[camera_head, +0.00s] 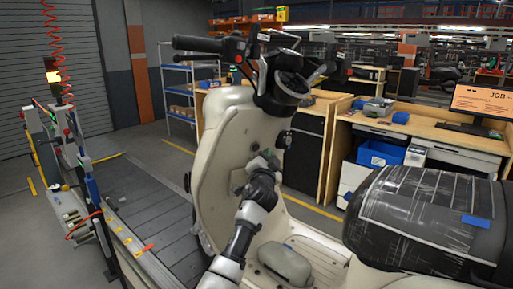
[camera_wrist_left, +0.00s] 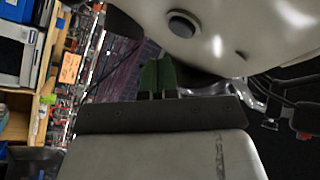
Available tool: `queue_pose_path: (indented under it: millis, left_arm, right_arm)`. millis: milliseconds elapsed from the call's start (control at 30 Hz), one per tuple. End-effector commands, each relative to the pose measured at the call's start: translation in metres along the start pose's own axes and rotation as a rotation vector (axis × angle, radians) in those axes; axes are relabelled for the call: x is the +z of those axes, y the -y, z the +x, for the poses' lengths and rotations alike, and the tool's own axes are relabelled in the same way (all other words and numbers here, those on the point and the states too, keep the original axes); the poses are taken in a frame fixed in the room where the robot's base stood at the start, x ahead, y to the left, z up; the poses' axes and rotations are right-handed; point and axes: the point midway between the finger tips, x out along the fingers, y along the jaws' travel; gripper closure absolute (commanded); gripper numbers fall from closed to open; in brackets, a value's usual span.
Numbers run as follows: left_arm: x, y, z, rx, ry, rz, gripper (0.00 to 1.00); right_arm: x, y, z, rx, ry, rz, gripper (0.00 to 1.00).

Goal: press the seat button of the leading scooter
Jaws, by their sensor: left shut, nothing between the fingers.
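A cream scooter (camera_head: 222,150) stands on the slat conveyor, its front and handlebar upright and its dark seat (camera_head: 425,215) at the right, wrapped in clear film with blue tape. My left gripper (camera_head: 265,160) is in front of the inner side of the front shield, below the handlebar. In the left wrist view the two green fingertips (camera_wrist_left: 159,74) are together and empty. A round dark button-like part (camera_wrist_left: 183,23) sits on a cream panel just beyond them, apart from the tips in the picture. I cannot tell whether it is the seat button. My right gripper is not in view.
The slat conveyor (camera_head: 150,210) runs beneath the scooter, with a rail of fittings (camera_head: 75,165) along its left. Wooden workbenches (camera_head: 420,130) with a monitor (camera_head: 482,103) and a blue bin (camera_head: 380,154) stand behind. A blue shelf rack (camera_head: 180,95) is farther back.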

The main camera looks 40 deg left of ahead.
Motion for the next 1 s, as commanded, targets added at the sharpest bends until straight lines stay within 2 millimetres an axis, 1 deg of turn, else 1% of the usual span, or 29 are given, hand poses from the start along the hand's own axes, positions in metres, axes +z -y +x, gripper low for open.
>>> queue_pose_path:
  millis: [100, 233, 1000]
  left_arm:
    - [0.0045, 0.0039, 0.0055, 0.0, 0.001, 0.001, 1.0]
    - [0.0061, 0.0058, 0.0079, 0.0, 0.0, 0.001, 1.0]
    - [0.0061, 0.0058, 0.0079, 0.0, 0.0, 0.0, 1.0]
  right_arm:
    - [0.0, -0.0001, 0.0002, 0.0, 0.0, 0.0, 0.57]
    - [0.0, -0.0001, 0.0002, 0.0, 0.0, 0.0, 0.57]
    - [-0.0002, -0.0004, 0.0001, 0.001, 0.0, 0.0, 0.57]
